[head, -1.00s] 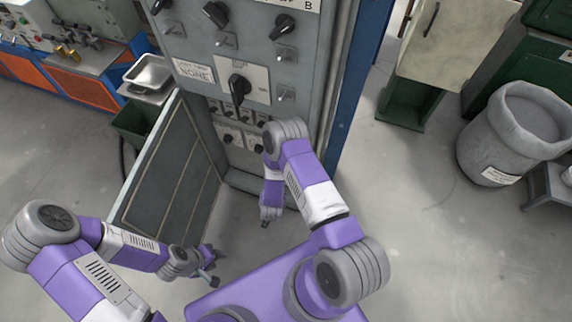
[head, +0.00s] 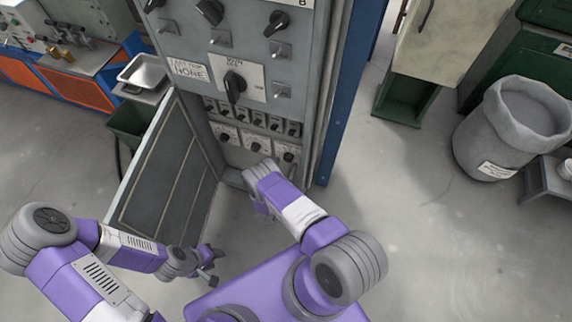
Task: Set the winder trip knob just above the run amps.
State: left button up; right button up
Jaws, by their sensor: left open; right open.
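The grey control panel (head: 205,45) stands at the top middle. In its lower recess is a row of dials with white plates: a left dial (head: 223,138), a middle dial (head: 256,147) and a right dial (head: 289,157). Small black switches (head: 242,117) sit in a row above them. Their labels are too small to read, so I cannot tell which is the winder trip knob, and I see no readable run amps value. My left gripper (head: 212,266) is open and empty, low in front of the open door. My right gripper is hidden behind its own arm, below the dials.
The open panel door (head: 165,185) stands left of the recess. A grey bin (head: 490,140) is at the right. The floor between is clear.

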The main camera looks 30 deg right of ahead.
jog(key=shift+w+d, duration=0.5)
jog(key=c, duration=1.1)
jog(key=shift+o, duration=0.2)
